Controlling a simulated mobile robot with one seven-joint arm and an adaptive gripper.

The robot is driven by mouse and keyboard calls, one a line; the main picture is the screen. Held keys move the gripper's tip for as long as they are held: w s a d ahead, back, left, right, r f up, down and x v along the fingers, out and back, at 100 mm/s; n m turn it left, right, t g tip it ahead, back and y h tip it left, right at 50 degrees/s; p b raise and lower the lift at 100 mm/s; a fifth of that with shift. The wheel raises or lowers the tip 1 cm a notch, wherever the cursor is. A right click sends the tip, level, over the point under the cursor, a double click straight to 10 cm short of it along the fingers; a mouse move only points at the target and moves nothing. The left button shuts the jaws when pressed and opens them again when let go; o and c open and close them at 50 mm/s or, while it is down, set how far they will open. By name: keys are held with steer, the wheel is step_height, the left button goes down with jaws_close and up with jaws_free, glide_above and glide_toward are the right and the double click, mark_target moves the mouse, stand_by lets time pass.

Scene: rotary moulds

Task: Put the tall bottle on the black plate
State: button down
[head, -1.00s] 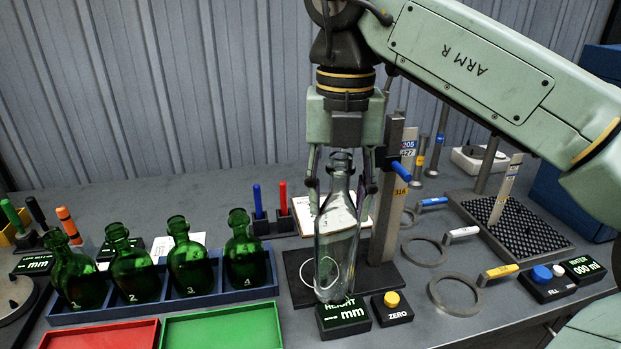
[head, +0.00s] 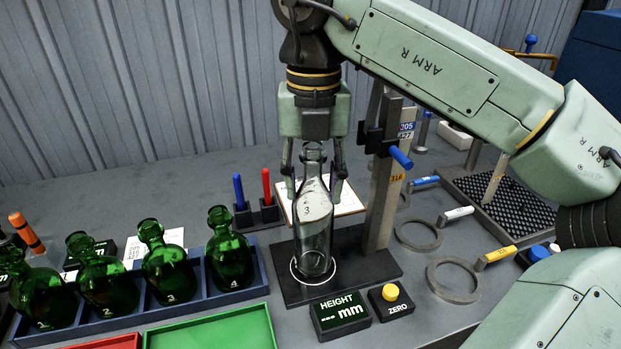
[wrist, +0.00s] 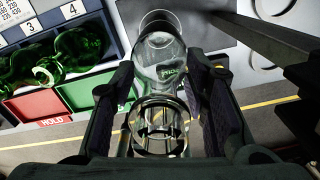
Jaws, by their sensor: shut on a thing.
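The tall bottle (head: 313,232) is clear glass and upright, with a faint round mark on its side. My gripper (head: 314,188) points down and is shut on it near the neck. The black plate (head: 365,266) is the flat base of the height gauge and carries a white ring (head: 294,277). The bottle's foot appears within the ring; I cannot tell whether it touches the plate. The wrist view shows the bottle's mouth and body (wrist: 160,48) between my gripper's fingers (wrist: 160,110).
The gauge post (head: 384,200) stands close right of the bottle. A HEIGHT display (head: 340,314) and a ZERO button box (head: 391,300) sit in front. Green bottles stand in a blue rack (head: 205,288) at left, behind a green tray (head: 212,330). Ring gauges (head: 453,281) lie at right.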

mark_target(314, 145)
steer(key=c, duration=0.9)
jaws_free()
steer(key=shift+r, duration=0.1)
step_height(314, 145, up, 7)
steer(key=shift+r+b, duration=0.2)
steer(key=shift+b, duration=0.35)
